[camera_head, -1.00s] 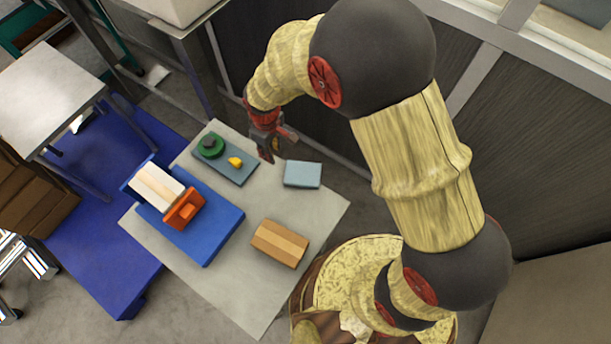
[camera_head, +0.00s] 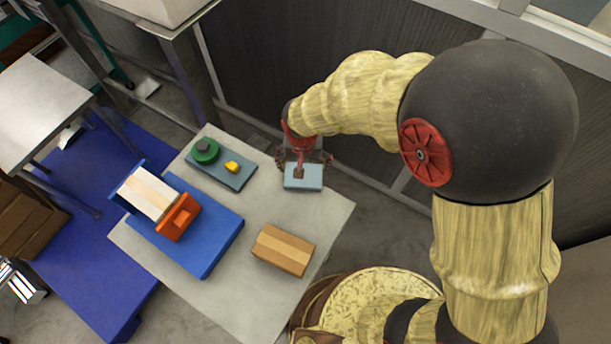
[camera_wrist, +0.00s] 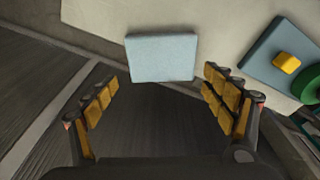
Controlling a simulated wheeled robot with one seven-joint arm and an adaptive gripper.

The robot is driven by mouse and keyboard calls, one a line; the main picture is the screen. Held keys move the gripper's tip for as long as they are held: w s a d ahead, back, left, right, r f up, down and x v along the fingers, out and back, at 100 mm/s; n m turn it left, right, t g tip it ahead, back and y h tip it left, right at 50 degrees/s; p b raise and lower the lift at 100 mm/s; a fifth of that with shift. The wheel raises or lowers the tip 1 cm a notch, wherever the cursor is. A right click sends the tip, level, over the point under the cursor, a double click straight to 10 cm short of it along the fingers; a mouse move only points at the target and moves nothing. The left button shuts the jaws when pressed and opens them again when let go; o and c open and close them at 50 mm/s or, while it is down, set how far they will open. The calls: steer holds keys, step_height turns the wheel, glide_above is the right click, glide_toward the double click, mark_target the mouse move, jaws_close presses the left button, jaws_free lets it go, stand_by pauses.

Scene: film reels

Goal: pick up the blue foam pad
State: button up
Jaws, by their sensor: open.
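The blue foam pad (camera_head: 304,181) is a pale blue rectangular block lying on the grey tabletop (camera_head: 330,215), near its far right edge. In the wrist view the pad (camera_wrist: 161,57) shows ahead of the fingers, near the top centre, with clear space between it and both fingertips. My gripper (camera_head: 304,163) is at the pad's far side in the head view, overlapping its far edge in the picture. In the wrist view my gripper (camera_wrist: 160,92) is spread wide with nothing between its yellow-padded fingers. Whether it touches the pad cannot be told.
A blue-grey tray (camera_head: 222,172) with a green round piece (camera_head: 205,151) and a yellow piece (camera_head: 232,167) lies left of the pad. A blue board (camera_head: 205,255) carries a cream block (camera_head: 150,193) and an orange piece (camera_head: 178,217).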

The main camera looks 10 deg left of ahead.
steer(key=o, duration=0.3)
steer(key=f, duration=0.2)
steer(key=shift+w+f+b, duration=0.2)
steer(key=shift+f+b, duration=0.1)
steer(key=shift+f, duration=0.05)
steer(key=shift+o, duration=0.2)
steer(key=f+b, duration=0.1)
steer(key=f, duration=0.4)
steer(key=shift+w+a+b, duration=0.2)
steer(key=shift+b, duration=0.15)
steer(key=shift+r, duration=0.1)
steer(key=c, duration=0.7)
